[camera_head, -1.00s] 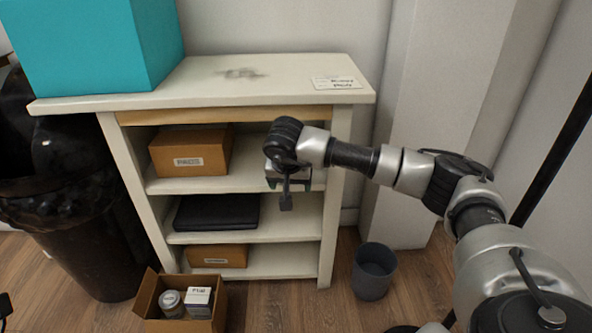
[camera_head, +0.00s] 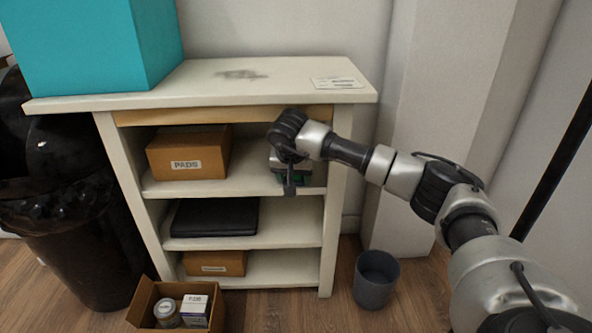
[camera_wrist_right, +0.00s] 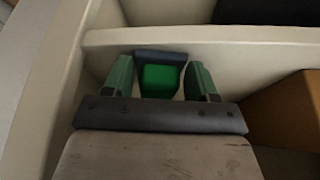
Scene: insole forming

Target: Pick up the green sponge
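The green sponge (camera_wrist_right: 160,81) shows in the right wrist view between the two fingers of my right gripper (camera_wrist_right: 160,70). Contact is not visible. In the head view my right gripper (camera_head: 291,174) is at the right end of the upper shelf (camera_head: 248,183), inside the white shelf unit. A bit of green shows beside it there, but the gripper hides most of the sponge. My left gripper is not in view.
A cardboard box (camera_head: 188,153) stands left on the upper shelf. The unit's right side wall (camera_head: 336,200) is close to my right gripper. A black flat case (camera_head: 215,217) lies below. A grey bin (camera_head: 375,278) and an open carton (camera_head: 146,302) stand on the floor.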

